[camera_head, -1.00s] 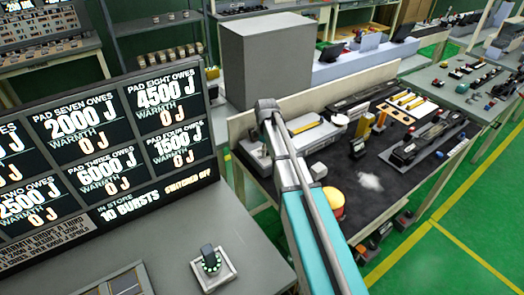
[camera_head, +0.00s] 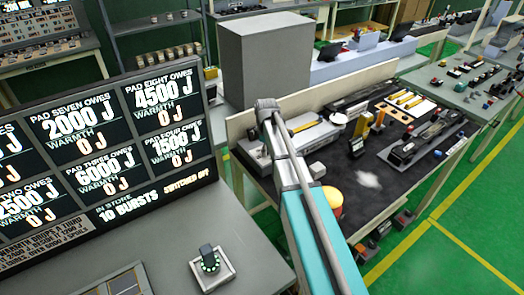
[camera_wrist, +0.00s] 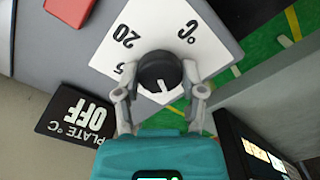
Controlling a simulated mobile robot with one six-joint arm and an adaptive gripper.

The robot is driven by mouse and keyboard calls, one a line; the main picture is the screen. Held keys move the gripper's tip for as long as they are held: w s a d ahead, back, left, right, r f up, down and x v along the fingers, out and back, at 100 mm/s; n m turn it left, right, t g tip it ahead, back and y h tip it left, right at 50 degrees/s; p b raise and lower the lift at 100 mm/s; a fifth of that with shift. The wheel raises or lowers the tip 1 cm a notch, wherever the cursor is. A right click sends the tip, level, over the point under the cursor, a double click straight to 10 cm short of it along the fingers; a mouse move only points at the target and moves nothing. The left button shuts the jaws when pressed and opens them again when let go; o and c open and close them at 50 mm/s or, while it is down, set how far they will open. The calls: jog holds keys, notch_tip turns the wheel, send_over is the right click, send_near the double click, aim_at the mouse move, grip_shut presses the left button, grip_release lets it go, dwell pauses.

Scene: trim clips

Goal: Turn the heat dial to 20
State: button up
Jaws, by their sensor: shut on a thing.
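The heat dial (camera_wrist: 156,66) is a round black knob with a white pointer line, in the middle of the wrist view. It sits on a white plate (camera_wrist: 158,22) printed with 20 at the upper left and °C at the upper right. The pointer line faces down and slightly right in this view, away from the 20. Another number at the plate's left is partly covered. My gripper (camera_wrist: 161,72) has one finger on each side of the knob and is shut on it. The head view does not show the gripper or this dial clearly.
A black sign (camera_wrist: 80,118) beside the plate reads PLATE °C OFF. A red block (camera_wrist: 70,9) lies at the upper left. In the head view, a separate knob on a white base (camera_head: 224,273) stands before the large display (camera_head: 108,150). A grey box (camera_head: 270,65) stands behind my arm.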

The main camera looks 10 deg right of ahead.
jog(key=shift+s+d, duration=0.15)
jog(key=shift+s, duration=0.1)
jog(key=o, duration=1.1)
jog(key=shift+s+r, duration=0.1)
jog(key=shift+c, duration=0.2)
jog(key=shift+o, duration=0.4)
jog(key=shift+w+r+p, duration=0.25)
jog(key=shift+r+p, duration=0.15)
notch_tip(320, 180, up, 13)
jog(key=n+p, duration=0.4)
jog(key=p, duration=0.9)
jog(key=shift+d+r, duration=0.15)
jog(key=shift+r, duration=0.05)
jog(key=shift+f, duration=0.15)
notch_tip(320, 180, down, 14)
jog(key=b, duration=1.3)
jog(key=shift+r, duration=0.2)
